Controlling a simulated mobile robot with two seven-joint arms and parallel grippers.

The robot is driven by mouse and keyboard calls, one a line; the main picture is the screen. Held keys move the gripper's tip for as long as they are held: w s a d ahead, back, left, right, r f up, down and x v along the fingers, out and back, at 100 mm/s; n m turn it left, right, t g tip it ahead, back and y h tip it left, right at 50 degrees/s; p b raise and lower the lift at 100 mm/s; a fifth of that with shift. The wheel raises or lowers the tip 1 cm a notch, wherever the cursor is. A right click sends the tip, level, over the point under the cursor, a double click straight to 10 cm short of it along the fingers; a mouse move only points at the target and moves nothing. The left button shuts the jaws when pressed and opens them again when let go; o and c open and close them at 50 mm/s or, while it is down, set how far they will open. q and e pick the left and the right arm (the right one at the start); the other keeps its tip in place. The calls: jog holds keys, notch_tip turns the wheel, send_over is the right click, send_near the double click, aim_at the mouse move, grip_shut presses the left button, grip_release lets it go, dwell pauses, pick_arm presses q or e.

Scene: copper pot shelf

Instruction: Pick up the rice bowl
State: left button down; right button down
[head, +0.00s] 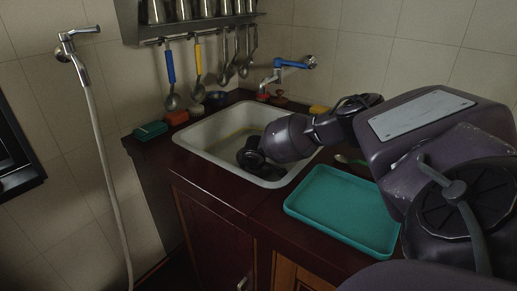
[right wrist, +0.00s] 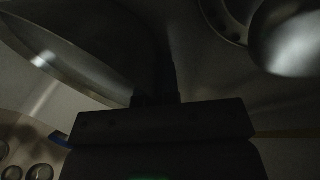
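My right arm reaches in from the right in the head view, and its dark gripper (head: 257,168) is low inside the white sink (head: 208,134). The arm and gripper hide part of the sink floor. I cannot clearly make out the rice bowl in the sink. In the dim right wrist view, a large dark curved surface with a pale edge (right wrist: 75,55) lies beside my right gripper (right wrist: 157,99); it may be a bowl, but I cannot tell. Whether the fingers hold it is too dark to see. My left gripper is not in view.
A teal tray (head: 345,212) lies on the counter right of the sink. A blue-handled faucet (head: 290,66) rises at the back. Utensils hang below the shelf (head: 190,28). A rounded shiny thing (right wrist: 292,38) shows in the wrist view.

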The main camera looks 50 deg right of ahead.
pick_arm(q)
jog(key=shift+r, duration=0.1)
pick_arm(e)
jog(key=shift+r, duration=0.1)
dwell(0.5)
